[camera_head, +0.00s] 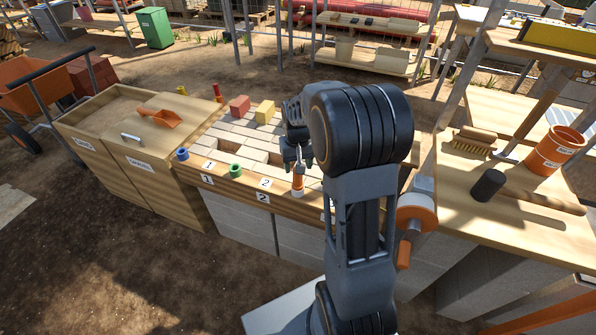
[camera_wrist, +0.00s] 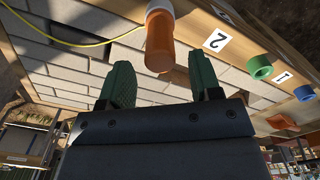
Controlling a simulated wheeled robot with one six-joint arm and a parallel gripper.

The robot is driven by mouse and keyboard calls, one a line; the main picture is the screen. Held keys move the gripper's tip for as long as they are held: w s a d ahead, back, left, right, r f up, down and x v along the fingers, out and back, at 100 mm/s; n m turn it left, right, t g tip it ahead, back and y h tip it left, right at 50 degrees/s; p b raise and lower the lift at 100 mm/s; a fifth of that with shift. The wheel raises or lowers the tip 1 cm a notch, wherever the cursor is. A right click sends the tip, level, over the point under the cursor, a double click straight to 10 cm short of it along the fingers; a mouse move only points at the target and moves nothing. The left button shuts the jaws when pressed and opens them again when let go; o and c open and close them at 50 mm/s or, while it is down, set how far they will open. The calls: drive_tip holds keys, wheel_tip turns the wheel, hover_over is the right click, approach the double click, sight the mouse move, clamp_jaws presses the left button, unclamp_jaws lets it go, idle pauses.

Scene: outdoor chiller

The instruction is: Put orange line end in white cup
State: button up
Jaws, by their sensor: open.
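An orange line end (camera_wrist: 159,42) shows in the wrist view as a short orange cylinder with a wider collar and a pale part at the top picture edge. The orange piece lies beyond the fingertips, roughly in line with the gap.
A green ring-shaped cup (camera_head: 235,171) and a blue one (camera_head: 182,154) sit left along the front edge near number labels. A yellow cord (camera_wrist: 75,43) crosses the paving in the wrist view.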

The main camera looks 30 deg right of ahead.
wheel_tip(320, 180, up, 6)
drive_tip(key=shift+r+p, duration=0.2)
drive_tip(key=shift+p, duration=0.25)
drive_tip(key=s+a+r+n+t, duration=0.1)
drive_tip(key=s+a, duration=0.3)
drive_tip(key=s, duration=0.4)
drive_tip(key=s+a+r+n+t, duration=0.1)
drive_tip(key=s+a+t, duration=0.1)
drive_tip(key=s+a, duration=0.3)
drive_tip(key=s, duration=0.3)
drive_tip(key=shift+r, duration=0.25)
drive_tip(key=shift+a, duration=0.1)
